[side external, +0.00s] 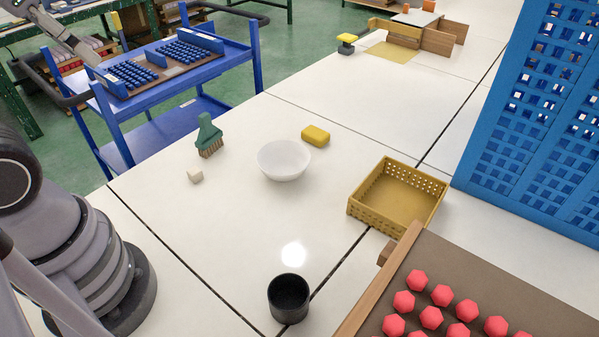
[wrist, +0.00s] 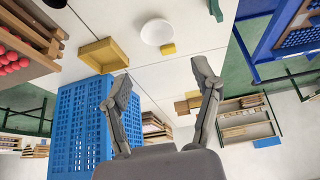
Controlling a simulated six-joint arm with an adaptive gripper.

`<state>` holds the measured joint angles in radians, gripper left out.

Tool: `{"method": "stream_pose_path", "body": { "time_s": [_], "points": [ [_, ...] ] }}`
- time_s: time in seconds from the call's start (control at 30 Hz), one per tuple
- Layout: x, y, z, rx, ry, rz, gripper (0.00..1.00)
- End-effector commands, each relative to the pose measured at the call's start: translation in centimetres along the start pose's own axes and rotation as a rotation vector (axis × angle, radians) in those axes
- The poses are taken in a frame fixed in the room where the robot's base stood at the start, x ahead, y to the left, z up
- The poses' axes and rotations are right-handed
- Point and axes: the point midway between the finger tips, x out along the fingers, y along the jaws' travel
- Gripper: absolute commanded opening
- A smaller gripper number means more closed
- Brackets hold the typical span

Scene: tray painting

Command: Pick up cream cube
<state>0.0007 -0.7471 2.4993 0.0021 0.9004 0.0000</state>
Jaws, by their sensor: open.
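The small cream cube (side external: 195,175) sits on the white table at the left, near the table's left edge, just below the green brush. I cannot make it out in the wrist view. My gripper (wrist: 162,80) shows in the wrist view with its two fingers spread wide and nothing between them. It is far from the cube, and in the side view its fingers are out of sight.
Near the cube are a green brush (side external: 209,136), a white bowl (side external: 284,160) and a yellow sponge (side external: 315,135). A yellow basket (side external: 397,195), a black cup (side external: 289,298), a tray of red pieces (side external: 470,270) and a blue crate (side external: 540,110) stand to the right.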

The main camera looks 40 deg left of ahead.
Motion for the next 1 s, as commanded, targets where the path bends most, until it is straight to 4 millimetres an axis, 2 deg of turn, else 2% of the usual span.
{"method": "stream_pose_path", "body": {
  "time_s": [0.17,0.37,0.57,0.7,0.87,1.0],
  "points": [
    [1.6,-0.3,-1.0,0.074,-0.112,-0.034,0.63],
    [6.7,-1.0,-3.2,0.302,-0.385,-0.135,0.63],
    [13.2,-0.8,-4.7,0.584,-0.644,-0.25,0.63],
    [18.4,-0.2,-5.0,0.801,-0.805,-0.331,0.63],
    [24.9,0.7,-4.1,1.068,-0.97,-0.424,0.63],
    [30.6,1.4,-2.2,1.313,-1.091,-0.501,0.63]
  ]
}}
